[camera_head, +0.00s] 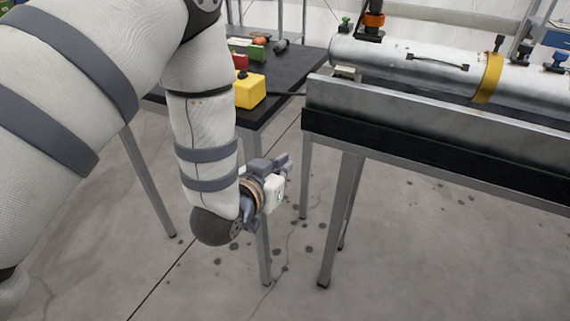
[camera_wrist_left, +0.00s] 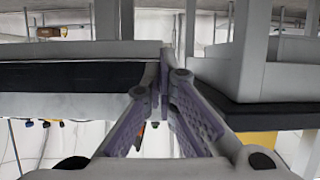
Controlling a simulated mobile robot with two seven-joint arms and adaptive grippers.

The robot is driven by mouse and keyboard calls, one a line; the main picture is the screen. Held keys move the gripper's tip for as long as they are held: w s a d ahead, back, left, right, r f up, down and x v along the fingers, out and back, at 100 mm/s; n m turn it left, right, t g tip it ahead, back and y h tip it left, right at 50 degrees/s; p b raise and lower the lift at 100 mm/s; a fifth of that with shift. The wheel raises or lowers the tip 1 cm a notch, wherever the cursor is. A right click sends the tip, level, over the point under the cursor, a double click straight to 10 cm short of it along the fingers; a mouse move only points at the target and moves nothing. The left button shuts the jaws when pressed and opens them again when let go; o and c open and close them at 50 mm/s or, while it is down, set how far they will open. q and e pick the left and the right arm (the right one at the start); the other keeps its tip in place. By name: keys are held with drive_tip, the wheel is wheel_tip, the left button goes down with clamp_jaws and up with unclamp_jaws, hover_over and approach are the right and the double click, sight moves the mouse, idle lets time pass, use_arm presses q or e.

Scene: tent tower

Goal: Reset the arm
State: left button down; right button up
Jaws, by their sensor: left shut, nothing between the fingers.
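My left arm (camera_head: 205,140) comes in from the left, wrapped in a white sleeve with grey bands, and bends down at the elbow. My left gripper (camera_head: 284,164) is at its end, in front of the dark table and left of the metal bench. In the left wrist view the left gripper (camera_wrist_left: 166,75) shows its two fingers meeting at the tips, shut with nothing between them. It touches no object that I can see. My right gripper is not in view.
A dark table (camera_head: 310,58) holds a yellow container (camera_head: 249,91), a red item (camera_head: 240,62) and small tools. A metal bench (camera_head: 420,110) at right carries a long silver cylinder (camera_head: 400,62) with a yellow band (camera_head: 488,78). The floor (camera_head: 420,260) at lower right is clear.

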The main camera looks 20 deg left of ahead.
use_arm(q)
drive_tip(key=s+a+f+g+p, duration=0.1)
drive_tip(key=s+f+g, duration=0.8)
drive_tip(key=s+f, duration=0.95)
drive_tip(key=s+a+g, duration=0.1)
drive_tip(key=s+g, duration=0.6)
drive_tip(key=s, duration=1.7)
drive_tip(key=shift+f+g+p, duration=0.3)
drive_tip(key=shift+f, duration=0.05)
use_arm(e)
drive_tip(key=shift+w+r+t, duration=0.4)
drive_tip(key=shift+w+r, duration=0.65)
